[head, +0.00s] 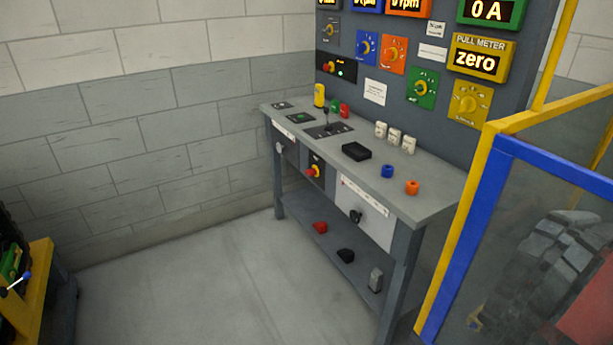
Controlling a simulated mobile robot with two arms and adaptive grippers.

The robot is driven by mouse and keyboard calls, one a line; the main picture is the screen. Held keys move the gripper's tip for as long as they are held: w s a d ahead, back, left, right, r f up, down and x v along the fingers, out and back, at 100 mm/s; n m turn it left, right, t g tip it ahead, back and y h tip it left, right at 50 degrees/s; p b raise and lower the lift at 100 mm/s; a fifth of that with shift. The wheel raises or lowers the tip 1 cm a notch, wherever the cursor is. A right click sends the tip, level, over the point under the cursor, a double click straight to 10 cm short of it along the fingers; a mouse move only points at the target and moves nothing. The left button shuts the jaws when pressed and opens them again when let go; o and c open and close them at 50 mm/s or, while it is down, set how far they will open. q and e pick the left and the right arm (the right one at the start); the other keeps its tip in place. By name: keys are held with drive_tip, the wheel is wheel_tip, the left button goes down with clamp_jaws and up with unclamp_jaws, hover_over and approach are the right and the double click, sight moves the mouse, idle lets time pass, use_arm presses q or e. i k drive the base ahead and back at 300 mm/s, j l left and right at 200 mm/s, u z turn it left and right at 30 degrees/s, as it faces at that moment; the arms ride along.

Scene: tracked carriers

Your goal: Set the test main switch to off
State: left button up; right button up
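A control bench (430,190) with a wall panel (400,85) behind it stands ahead. A red rotary switch (313,171) with yellow sits on the bench front. Another red and yellow knob (330,67) sits on a black plate at the panel's left. Their labels are too small to read, so I cannot tell which is the test main switch or how either is set. A black knob (355,216) is on the white front box. Neither of my grippers is in view.
The panel has blue (367,47), orange (392,54), green (422,88) and yellow (469,103) dials; a display (477,62) reads "zero". A yellow and blue guard frame (478,190) with a tracked wheel stands right. Floor (220,290) before the bench is clear.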

sight(310, 172)
drive_tip(key=z, duration=0.55)
drive_tip(key=i+j+z, duration=0.15)
drive_tip(key=j+z, duration=0.2)
drive_tip(key=i+j+z, duration=0.1)
drive_tip(key=j+z, duration=0.55)
drive_tip(key=i+j, duration=0.05)
drive_tip(key=j, duration=0.05)
